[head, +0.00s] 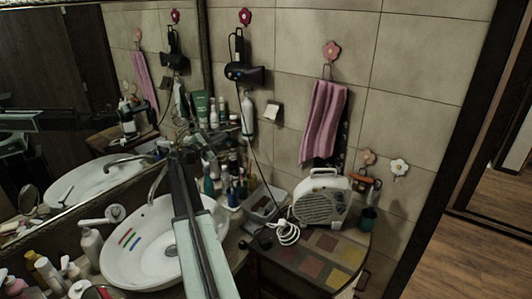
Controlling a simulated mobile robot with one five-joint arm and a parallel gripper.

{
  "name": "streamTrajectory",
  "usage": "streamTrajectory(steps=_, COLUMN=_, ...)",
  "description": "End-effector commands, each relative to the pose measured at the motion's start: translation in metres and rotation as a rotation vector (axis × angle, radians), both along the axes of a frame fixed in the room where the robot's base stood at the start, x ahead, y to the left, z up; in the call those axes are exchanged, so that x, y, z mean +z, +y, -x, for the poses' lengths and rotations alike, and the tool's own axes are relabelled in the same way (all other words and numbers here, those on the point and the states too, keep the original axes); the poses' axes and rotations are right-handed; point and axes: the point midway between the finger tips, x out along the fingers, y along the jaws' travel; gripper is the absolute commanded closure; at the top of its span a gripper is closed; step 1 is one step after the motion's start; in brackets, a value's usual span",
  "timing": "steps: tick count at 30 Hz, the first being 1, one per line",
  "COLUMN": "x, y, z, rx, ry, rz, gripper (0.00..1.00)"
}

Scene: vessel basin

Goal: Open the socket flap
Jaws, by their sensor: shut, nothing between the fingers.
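The wall socket with its pale flap (272,113) is on the tiled wall, right of the hair dryer's cord. It is small, and I cannot tell clearly how far its flap stands from the wall. My arm reaches up from the bottom of the head view over the washbasin. My gripper (180,152), at its far end, is small and dark against the bottles and the mirror edge. It is shut and empty, left of and below the socket in the picture, apart from it.
A white basin (150,255) with a tap lies under my arm. Several bottles (220,110) crowd the mirror's edge. A hair dryer (244,73) hangs on the wall. A pink towel (323,122) hangs right of the socket, above a white heater (321,200) on a patterned cabinet (318,252).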

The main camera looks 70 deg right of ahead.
Motion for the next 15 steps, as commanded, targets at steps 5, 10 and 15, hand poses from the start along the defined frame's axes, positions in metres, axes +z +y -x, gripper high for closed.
streamTrajectory(steps=5, x=-0.059, y=-0.064, z=0.07, rx=-0.109, ry=0.401, rz=0.187, gripper=1.0)
streamTrajectory(steps=10, x=-0.075, y=-0.095, z=0.111, rx=-0.204, ry=0.724, rz=0.297, gripper=1.0)
streamTrajectory(steps=15, x=-0.076, y=-0.107, z=0.128, rx=-0.255, ry=0.889, rz=0.344, gripper=1.0)
